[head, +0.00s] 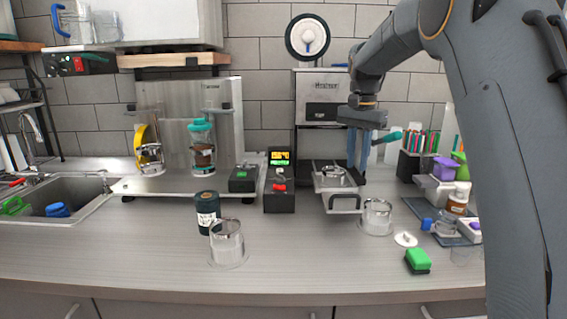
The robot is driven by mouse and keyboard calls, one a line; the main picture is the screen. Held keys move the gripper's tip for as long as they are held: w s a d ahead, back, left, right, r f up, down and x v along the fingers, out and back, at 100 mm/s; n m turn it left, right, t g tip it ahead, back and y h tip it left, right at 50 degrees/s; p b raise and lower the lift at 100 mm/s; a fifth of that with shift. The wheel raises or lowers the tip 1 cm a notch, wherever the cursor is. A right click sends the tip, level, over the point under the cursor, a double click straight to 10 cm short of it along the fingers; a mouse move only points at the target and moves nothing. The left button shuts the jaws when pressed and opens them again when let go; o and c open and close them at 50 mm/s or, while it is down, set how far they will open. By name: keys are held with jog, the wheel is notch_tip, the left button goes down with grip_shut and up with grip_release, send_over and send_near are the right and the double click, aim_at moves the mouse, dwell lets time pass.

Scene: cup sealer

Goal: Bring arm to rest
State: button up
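My arm reaches in from the right, and my gripper (358,160) points down in front of the cup sealer (319,98). Its two blue fingers stand apart with nothing visible between them, so it looks open and empty. The fingers are above or just behind the right part of the sealer's pulled-out tray (345,202); I cannot tell whether they touch it. A shiny round rim (333,173) sits in the tray. The arm hides part of the wall and counter on the right.
A clear cup (376,218) stands right of the tray, and another clear cup (228,243) stands front left beside a dark canister (207,210). A control box (279,190) is left of the sealer. The front middle counter is clear.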

jog(key=s+f+n, duration=0.2)
jog(key=s+f, duration=0.4)
jog(key=s, duration=0.5)
jog(key=s+a+f+n, duration=0.1)
jog(key=s+f+n, duration=0.2)
jog(key=s+f, duration=0.3)
jog(key=s+f+n+t, duration=0.1)
jog(key=s+f+n, duration=0.2)
jog(key=s, duration=1.4)
notch_tip(320, 180, down, 4)
jog(key=shift+a, duration=0.35)
jog(key=shift+d, duration=0.1)
